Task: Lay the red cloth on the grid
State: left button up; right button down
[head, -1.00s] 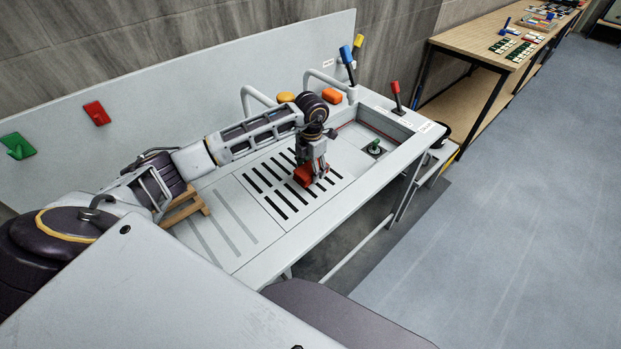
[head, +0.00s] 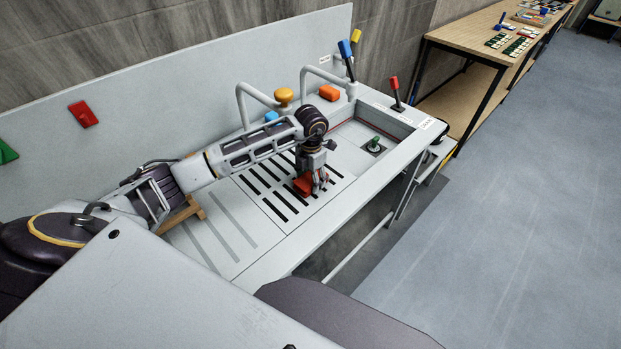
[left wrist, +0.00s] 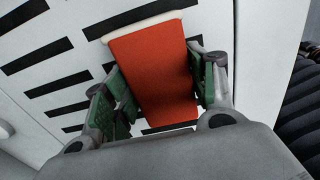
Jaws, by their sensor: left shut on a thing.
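My left gripper (head: 318,184) is shut on the cloth, pointing down at the grid. I cannot tell whether the cloth touches the grid. The gripper hides part of the cloth in the head view. My right gripper does not show.
A sunken basin with a green knob (head: 375,144) lies right of the grid. The bench front is clear.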

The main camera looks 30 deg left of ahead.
pick_arm(q)
jog(key=o, duration=1)
jog(key=shift+f, duration=0.15)
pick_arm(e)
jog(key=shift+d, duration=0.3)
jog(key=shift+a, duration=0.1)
